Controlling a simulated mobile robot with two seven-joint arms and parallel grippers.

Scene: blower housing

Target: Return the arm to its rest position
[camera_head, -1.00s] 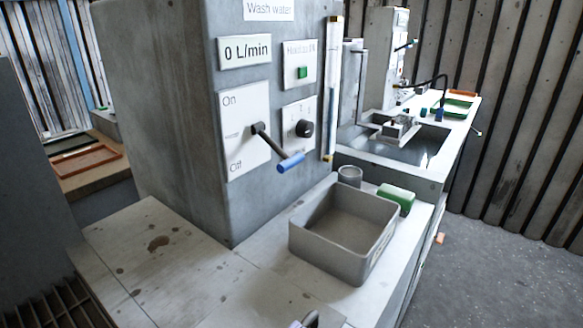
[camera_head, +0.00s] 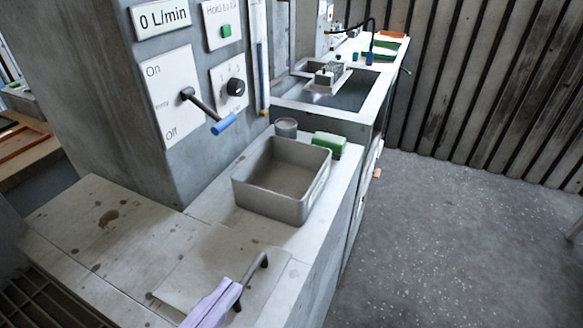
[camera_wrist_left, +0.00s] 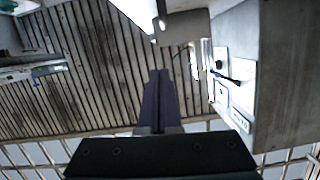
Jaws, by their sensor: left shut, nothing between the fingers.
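My left gripper (camera_head: 226,288) shows at the bottom of the head view as pale purple fingers over the near counter. In the left wrist view its dark purple fingers (camera_wrist_left: 158,78) are together, with nothing between them. The rest of my left arm is mostly out of the head picture. My right gripper is not in view.
A dark curved handle (camera_head: 255,268) stands beside the left fingers above a pale panel (camera_head: 190,268). A grey basin (camera_head: 272,202), grey cup (camera_head: 286,127) and green sponge (camera_head: 329,145) are on the counter. A blue-tipped lever (camera_head: 222,124) sticks out from the grey cabinet (camera_head: 80,100). Open floor lies right.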

